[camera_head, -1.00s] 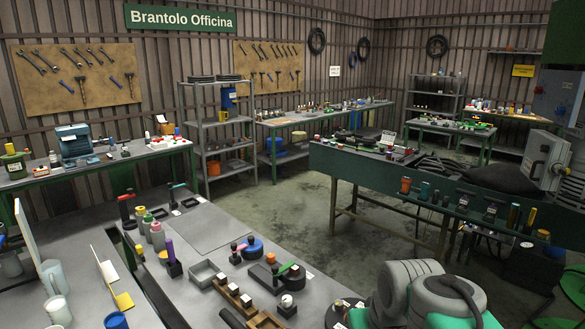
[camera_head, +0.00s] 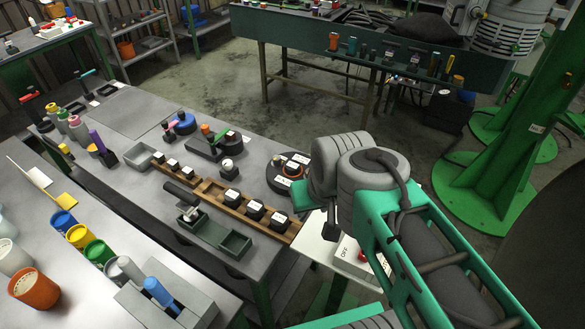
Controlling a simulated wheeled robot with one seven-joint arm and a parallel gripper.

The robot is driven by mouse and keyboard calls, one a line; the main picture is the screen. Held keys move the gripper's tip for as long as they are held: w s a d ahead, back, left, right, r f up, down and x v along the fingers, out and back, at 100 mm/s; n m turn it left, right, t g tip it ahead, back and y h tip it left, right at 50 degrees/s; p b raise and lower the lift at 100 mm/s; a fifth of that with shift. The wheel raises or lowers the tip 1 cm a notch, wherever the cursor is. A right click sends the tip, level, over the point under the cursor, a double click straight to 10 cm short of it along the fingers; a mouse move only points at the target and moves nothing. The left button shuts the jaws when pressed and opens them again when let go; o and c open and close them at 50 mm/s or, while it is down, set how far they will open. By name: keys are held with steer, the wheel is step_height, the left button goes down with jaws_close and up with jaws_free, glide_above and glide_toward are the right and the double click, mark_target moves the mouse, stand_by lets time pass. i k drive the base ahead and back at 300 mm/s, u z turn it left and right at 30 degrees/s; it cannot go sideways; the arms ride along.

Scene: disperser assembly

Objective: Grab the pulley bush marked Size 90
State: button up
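A wooden rack (camera_head: 208,188) lies along the right edge of the grey workbench. Several black pieces with white labels sit in it: a small one (camera_head: 171,165) toward the far end, a larger one (camera_head: 231,197) near the middle, and another (camera_head: 278,221) toward the near end. The label writing is too small to read, so I cannot tell which is Size 90. My green and grey arm reaches in from the lower right. My gripper (camera_head: 331,222) shows only as a small dark part below the wrist, right of the rack. Its fingers are mostly hidden.
Grey-green open bins (camera_head: 217,234) stand in front of the rack. A round black plate (camera_head: 287,181) with orange-ringed parts lies behind its near end. A white surface with an OFF-marked box (camera_head: 350,256) is under my arm. Coloured cups line the left bench.

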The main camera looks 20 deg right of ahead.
mark_target(292, 167)
steer(key=u, duration=2.75)
steer(key=k, duration=0.55)
steer(key=z, duration=0.35)
